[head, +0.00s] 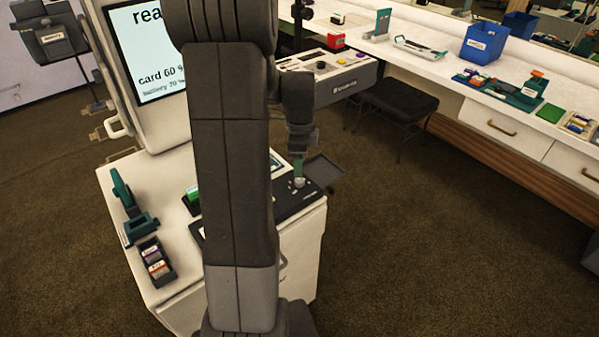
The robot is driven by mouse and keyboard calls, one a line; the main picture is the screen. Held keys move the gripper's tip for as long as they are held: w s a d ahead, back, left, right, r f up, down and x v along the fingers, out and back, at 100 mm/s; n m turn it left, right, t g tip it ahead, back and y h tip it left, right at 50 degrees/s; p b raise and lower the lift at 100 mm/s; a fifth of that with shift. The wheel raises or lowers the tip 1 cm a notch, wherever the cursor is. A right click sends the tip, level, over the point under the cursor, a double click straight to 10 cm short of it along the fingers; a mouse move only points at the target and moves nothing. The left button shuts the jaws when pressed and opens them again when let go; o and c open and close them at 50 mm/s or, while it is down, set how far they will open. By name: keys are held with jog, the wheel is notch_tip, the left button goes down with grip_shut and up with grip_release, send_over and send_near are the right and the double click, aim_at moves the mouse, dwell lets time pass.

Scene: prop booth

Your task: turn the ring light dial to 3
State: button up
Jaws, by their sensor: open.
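My gripper (298,168) points down over a dark control panel (286,208) on top of the white cabinet. Its greenish fingers are just above or around a small pale knob (299,183) on that panel. It is open; I cannot tell whether the fingers touch the knob. The knob may be the ring light dial, but no label or number on it is readable. My arm hides part of the panel's left side.
A screen unit (147,60) stands at the back of the cabinet (170,292). A teal tool (128,205) and a dark box (152,262) of small packs lie on the left.

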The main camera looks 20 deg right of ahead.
aim_at(299, 180)
notch_tip(299, 180, up, 8)
dwell(0.5)
notch_tip(299, 180, down, 14)
jog(key=shift+f, duration=0.1)
dwell(0.4)
jog(key=shift+r, duration=0.2)
